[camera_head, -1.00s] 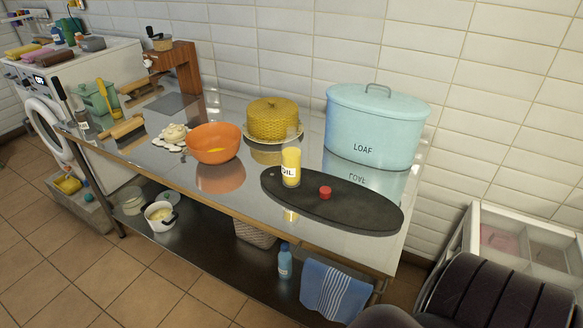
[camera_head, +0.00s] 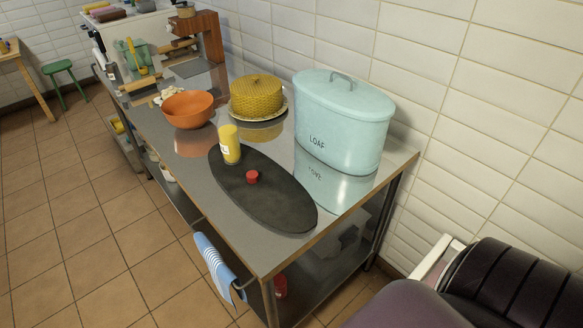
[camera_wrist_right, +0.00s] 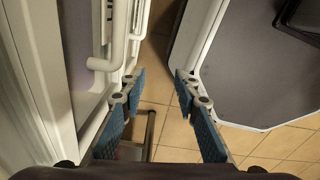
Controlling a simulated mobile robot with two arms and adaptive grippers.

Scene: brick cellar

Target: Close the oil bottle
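The oil bottle (camera_head: 229,145) is a yellow bottle with a white label, standing upright near the far end of a dark oval board (camera_head: 284,207) on the steel table. A small red cap (camera_head: 252,176) lies on the board just in front of it, apart from the bottle. In the right wrist view my right gripper (camera_wrist_right: 157,88) has its blue-padded fingers spread apart, with nothing between them. It is away from the bottle and cap, neither of which shows in that view. My left gripper is in no current frame.
A light-blue loaf bin (camera_head: 343,120) stands right of the board. A yellow woven cover (camera_head: 257,97) and an orange bowl (camera_head: 188,109) stand behind. A striped towel (camera_head: 215,262) hangs at the table's near end. White furniture (camera_wrist_right: 62,70) is close beside my right gripper.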

